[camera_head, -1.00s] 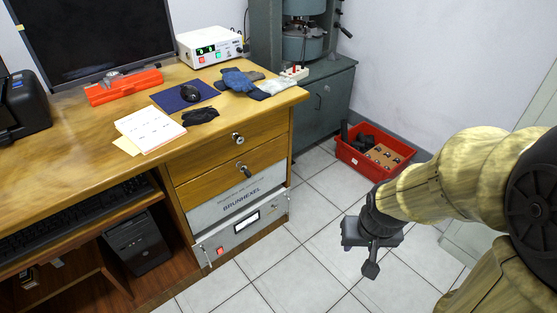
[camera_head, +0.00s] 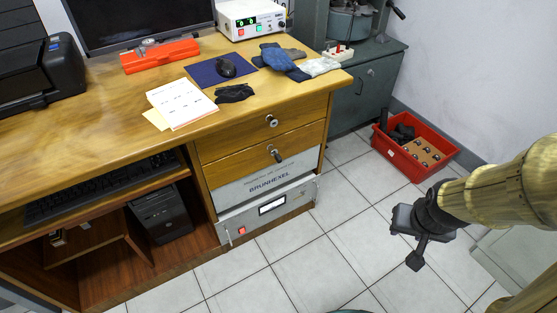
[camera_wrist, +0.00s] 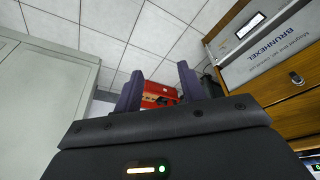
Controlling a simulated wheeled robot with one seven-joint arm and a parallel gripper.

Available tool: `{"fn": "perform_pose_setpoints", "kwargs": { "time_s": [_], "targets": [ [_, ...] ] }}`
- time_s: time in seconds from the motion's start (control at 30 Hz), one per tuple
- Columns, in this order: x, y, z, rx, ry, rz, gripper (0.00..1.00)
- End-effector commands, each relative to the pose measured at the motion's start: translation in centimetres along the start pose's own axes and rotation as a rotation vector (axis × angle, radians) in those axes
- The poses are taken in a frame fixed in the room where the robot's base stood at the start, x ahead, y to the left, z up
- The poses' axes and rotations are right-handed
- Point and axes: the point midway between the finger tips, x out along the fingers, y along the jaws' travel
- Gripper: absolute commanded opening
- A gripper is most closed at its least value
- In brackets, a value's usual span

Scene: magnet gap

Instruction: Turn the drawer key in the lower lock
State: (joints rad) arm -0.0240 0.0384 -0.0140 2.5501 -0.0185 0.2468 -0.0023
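The lower lock with its key (camera_head: 277,155) sits on the front of the lower wooden drawer (camera_head: 235,169); the dark key head hangs out of it. A second round lock (camera_head: 271,121) is on the drawer above. My gripper (camera_head: 416,258) hangs over the floor tiles, right of the desk and well apart from the drawers. In the wrist view its two fingers (camera_wrist: 159,88) stand apart with nothing between them. The lower lock (camera_wrist: 296,78) also shows there at the right edge; the key's angle is too small to tell.
A grey BRUNHEXEL panel (camera_head: 268,187) lies below the drawers. A red crate (camera_head: 440,158) with parts stands on the floor near the wall. The desk top (camera_head: 90,125) holds gloves, papers and a mouse. Tiles before the drawers are clear.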

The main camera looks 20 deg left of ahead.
Motion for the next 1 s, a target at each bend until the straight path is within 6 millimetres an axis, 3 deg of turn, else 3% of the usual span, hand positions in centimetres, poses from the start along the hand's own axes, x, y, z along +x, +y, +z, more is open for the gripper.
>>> {"fn": "perform_pose_setpoints", "kwargs": {
  "time_s": [0.03,0.27,0.53,0.77,0.9,1.0],
  "targets": [
    [1.6,-0.4,-0.8,-0.023,0.037,-0.001,0.40],
    [7.4,-4.3,-6.9,-0.169,0.311,-0.047,0.40],
    [12.3,-12.0,-11.9,-0.334,0.649,-0.194,0.40],
    [14.8,-19.8,-12.8,-0.448,0.916,-0.401,0.40],
    [15.6,-24.2,-11.8,-0.494,1.057,-0.555,0.40],
    [15.6,-26.3,-10.8,-0.512,1.130,-0.648,0.40]
  ]
}}
